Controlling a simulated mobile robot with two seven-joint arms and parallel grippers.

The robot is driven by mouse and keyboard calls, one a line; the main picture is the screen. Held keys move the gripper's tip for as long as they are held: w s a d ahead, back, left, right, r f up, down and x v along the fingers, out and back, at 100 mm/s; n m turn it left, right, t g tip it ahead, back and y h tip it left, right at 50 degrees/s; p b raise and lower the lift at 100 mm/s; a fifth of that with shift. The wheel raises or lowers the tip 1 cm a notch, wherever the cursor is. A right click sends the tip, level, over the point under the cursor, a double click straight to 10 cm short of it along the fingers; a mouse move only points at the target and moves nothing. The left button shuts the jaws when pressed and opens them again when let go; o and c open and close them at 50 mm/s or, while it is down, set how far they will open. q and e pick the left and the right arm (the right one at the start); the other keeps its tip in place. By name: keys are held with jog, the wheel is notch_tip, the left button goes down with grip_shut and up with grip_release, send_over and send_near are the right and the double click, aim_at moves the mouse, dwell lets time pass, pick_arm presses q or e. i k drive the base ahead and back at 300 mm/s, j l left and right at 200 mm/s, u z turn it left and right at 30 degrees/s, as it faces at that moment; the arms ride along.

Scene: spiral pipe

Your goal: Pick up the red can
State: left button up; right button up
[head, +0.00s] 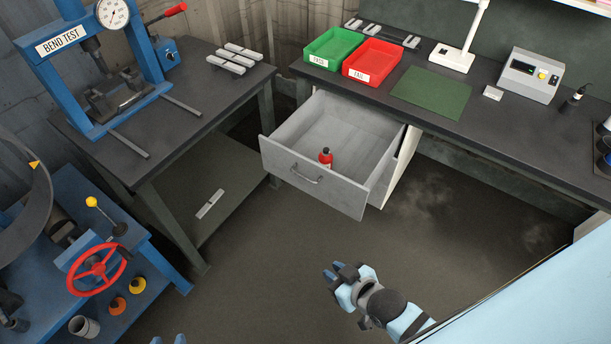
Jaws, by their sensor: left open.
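The red can (325,160) stands upright inside the open grey drawer (313,173), close to its front panel. It has a dark top, and the panel hides its lower part. My right gripper (338,273) is over the floor, below and slightly right of the drawer, clear of the can. Its fingers are small and seen at an angle, so their opening is unclear.
The drawer sticks out beneath the dark workbench (513,143), which bears a green tray (333,48) and a red tray (372,61). The bend-test table (190,108) stands left of the drawer. A blue machine with a red handwheel (97,270) fills the lower left. Floor before the drawer is clear.

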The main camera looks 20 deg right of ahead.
aim_at(326, 159)
jog(key=z, duration=0.25)
jog(key=i+z, duration=0.45)
jog(key=i+j+z, duration=0.3)
jog(key=i+z, duration=0.15)
jog(key=i+j, duration=0.45)
jog(key=i, duration=0.2)
